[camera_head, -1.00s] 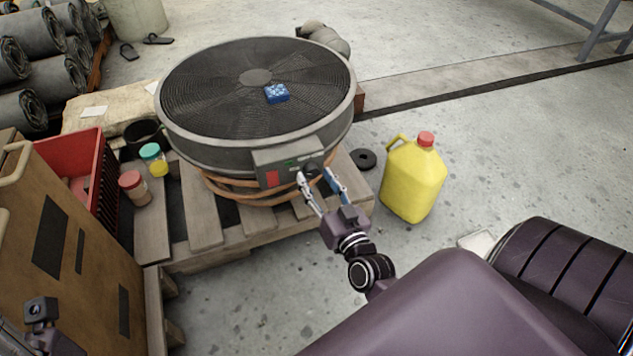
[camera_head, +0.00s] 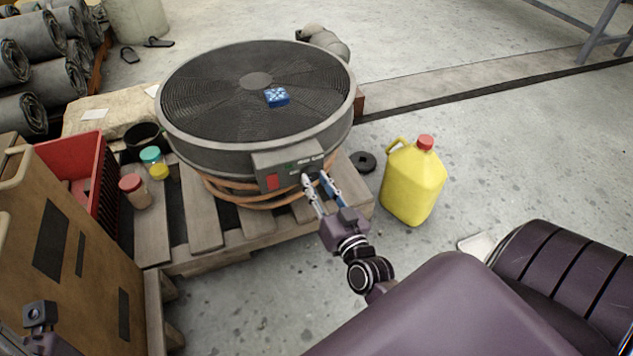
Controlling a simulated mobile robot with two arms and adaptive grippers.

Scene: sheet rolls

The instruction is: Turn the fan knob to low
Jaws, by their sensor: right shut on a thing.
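The large round fan (camera_head: 187,148) lies flat, grille up, on a wooden pallet. Its grey control box (camera_head: 262,163) faces me, with a red switch (camera_head: 272,182) at its left and small white markings along the top. The dark fan knob (camera_head: 312,174) is at the box's right side, mostly hidden by my fingers, so its setting cannot be read. My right gripper (camera_head: 314,178) is shut on the knob, reaching up from the lower right. Part of my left gripper (camera_head: 40,315) shows at the bottom left corner; its fingers cannot be made out.
A blue box (camera_head: 276,97) lies on the grille. A yellow jug (camera_head: 413,182) and a black ring (camera_head: 363,161) stand right of the pallet (camera_head: 205,222). Jars (camera_head: 135,191) and a red crate (camera_head: 103,180) are at the left.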

